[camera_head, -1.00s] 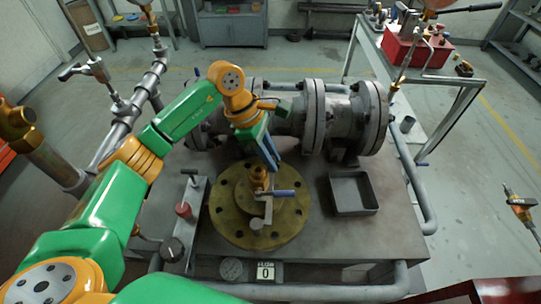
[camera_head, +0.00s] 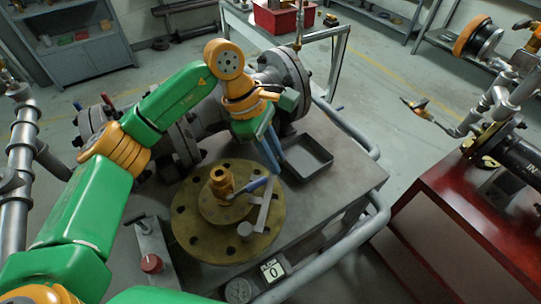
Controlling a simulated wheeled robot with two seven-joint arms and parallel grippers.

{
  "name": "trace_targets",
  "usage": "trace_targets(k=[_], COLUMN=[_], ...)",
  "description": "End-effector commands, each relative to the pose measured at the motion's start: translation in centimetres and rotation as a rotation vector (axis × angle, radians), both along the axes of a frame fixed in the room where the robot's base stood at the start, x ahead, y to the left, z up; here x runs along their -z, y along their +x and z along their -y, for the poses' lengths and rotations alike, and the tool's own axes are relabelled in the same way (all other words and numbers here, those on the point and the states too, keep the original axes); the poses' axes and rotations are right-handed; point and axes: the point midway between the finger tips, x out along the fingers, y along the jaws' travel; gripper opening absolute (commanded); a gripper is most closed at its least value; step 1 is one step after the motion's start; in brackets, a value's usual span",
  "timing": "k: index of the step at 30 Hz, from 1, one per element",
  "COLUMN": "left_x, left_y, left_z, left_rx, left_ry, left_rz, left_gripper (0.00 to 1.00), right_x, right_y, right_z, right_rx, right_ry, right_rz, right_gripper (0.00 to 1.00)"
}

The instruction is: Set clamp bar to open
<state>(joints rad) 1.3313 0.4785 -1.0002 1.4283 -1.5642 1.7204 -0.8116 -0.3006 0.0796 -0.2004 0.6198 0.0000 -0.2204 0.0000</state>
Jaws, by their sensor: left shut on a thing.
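The clamp bar (camera_head: 263,205) is a pale grey strip on the right side of the round brass flange (camera_head: 185,220). A bar with a blue-grey handle (camera_head: 251,186) runs from the brass post (camera_head: 221,181) toward its upper end. My left gripper (camera_head: 272,158) has blue fingers pointing down at the upper end of the clamp bar. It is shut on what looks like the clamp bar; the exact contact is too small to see. My right gripper is not in view.
A grey open tray (camera_head: 308,160) sits just right of my fingers. Grey flanged pipes (camera_head: 280,75) stand behind. A small sign (camera_head: 272,270) showing 0 is at the table's front edge. A red-lidded knob (camera_head: 151,264) is at left; a red cabinet (camera_head: 440,235) stands right.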

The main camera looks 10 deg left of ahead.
Motion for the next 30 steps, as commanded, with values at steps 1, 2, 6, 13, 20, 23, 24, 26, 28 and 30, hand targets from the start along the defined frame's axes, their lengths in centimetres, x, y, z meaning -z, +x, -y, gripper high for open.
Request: trace_targets(k=[1,2,6,13,20,23,24,26,28,30], left_x=[0.1,0.1,0.1,0.0,0.0,0.0,0.0,0.0,0.0,0.0], left_y=[-0.1,-0.2,-0.5,-0.8,-0.9,-0.9,-0.9,-0.9,-0.9,-0.9], left_z=[0.4,0.5,1.3,2.2,2.4,2.4,2.4,2.4,2.4,2.4], left_rx=[-0.006,-0.01,-0.021,-0.025,-0.027,-0.027,-0.027,-0.027,-0.027,-0.027], left_ry=[-0.002,-0.002,-0.003,-0.002,-0.002,-0.002,-0.002,-0.002,-0.002,-0.002], left_rz=[0.001,0.001,0.0,-0.001,-0.002,-0.002,-0.002,-0.002,-0.002,-0.002], left_gripper=[0.0,0.0,0.0,0.0,0.0,0.0,0.0,0.0,0.0,0.32], right_x=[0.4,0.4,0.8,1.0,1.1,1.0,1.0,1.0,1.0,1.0], right_y=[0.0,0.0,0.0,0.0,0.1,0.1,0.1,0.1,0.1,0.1], right_z=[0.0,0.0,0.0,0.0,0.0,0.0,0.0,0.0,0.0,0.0], right_rx=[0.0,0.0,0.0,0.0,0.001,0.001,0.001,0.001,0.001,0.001], right_ry=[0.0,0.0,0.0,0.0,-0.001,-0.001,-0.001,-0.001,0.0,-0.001], right_rz=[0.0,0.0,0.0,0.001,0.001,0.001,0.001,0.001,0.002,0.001], right_gripper=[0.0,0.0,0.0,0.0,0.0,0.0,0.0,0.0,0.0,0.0])
